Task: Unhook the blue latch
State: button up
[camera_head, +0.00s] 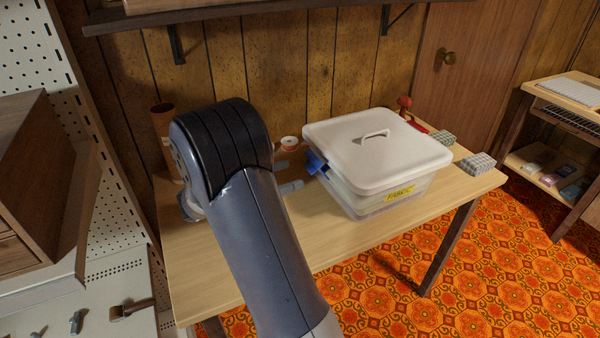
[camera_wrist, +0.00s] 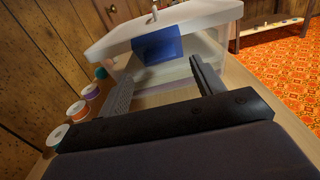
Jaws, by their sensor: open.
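The blue latch (camera_head: 316,163) is on the left side of a clear plastic box (camera_head: 375,205) with a white lid (camera_head: 375,148) and a yellow label. In the wrist view, the latch (camera_wrist: 158,49) is a flat blue tab at the lid's edge. Whether its lower edge is hooked is unclear. My gripper (camera_wrist: 160,74) is open and empty, its two dark fingers spread either side of the latch's line and pointing at the box. The latch appears just beyond the fingertips, with no clear contact. In the head view my arm hides most of the gripper.
The box stands on a wooden table (camera_head: 330,238) against a panelled wall. Several thread spools (camera_wrist: 77,111) line the wall side. A red pincushion-like item (camera_head: 404,102) and grey checked blocks (camera_head: 478,164) lie behind and right of the box. A shelf (camera_head: 250,14) overhangs the back.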

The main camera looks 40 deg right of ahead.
aim_at(316, 167)
jog(key=shift+x, duration=2.1)
jog(key=shift+c, duration=0.3)
